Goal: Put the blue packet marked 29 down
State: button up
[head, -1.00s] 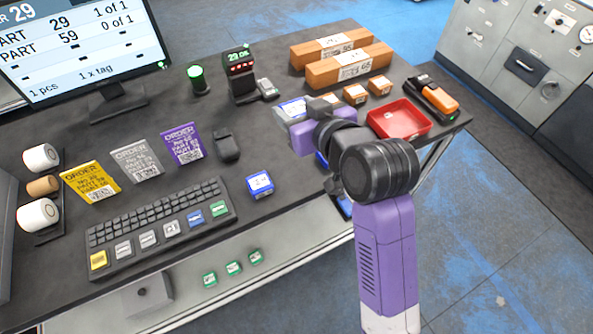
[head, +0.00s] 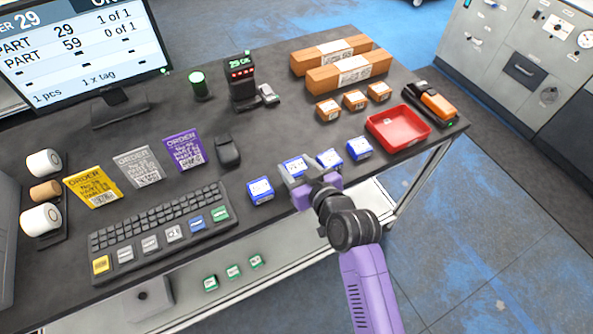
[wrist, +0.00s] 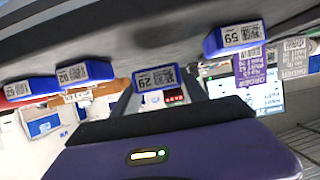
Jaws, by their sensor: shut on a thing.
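The blue packet marked 29 (head: 293,166) is between the fingers of my gripper (head: 304,174), in the row of blue packets near the table's front edge. In the wrist view, which is upside down, the packet (wrist: 156,78) shows its white label reading 29. My gripper (wrist: 158,100) is shut on it. The packet is at or close to the dark tabletop (head: 290,225); I cannot tell whether it touches. The fingers hide part of it in the head view.
The blue packet marked 59 (head: 260,190) lies to the left. Two more blue packets (head: 328,159) (head: 359,148) lie to the right, the nearer one close to my gripper. A red tray (head: 398,140) stands farther right. The keyboard (head: 160,225) is at left.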

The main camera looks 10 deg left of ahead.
jog(key=shift+f, duration=1.15)
jog(key=shift+f, duration=0.1)
jog(key=shift+f, duration=0.15)
jog(key=o, duration=1.5)
jog(key=v, duration=0.2)
jog(key=b+v, duration=0.1)
jog(key=v, duration=0.3)
jog(key=shift+s+d+f+b, duration=0.2)
jog(key=shift+s+b, duration=0.1)
jog(key=shift+s, duration=0.25)
jog(key=shift+s+d+r, duration=0.25)
jog(key=shift+s, duration=0.15)
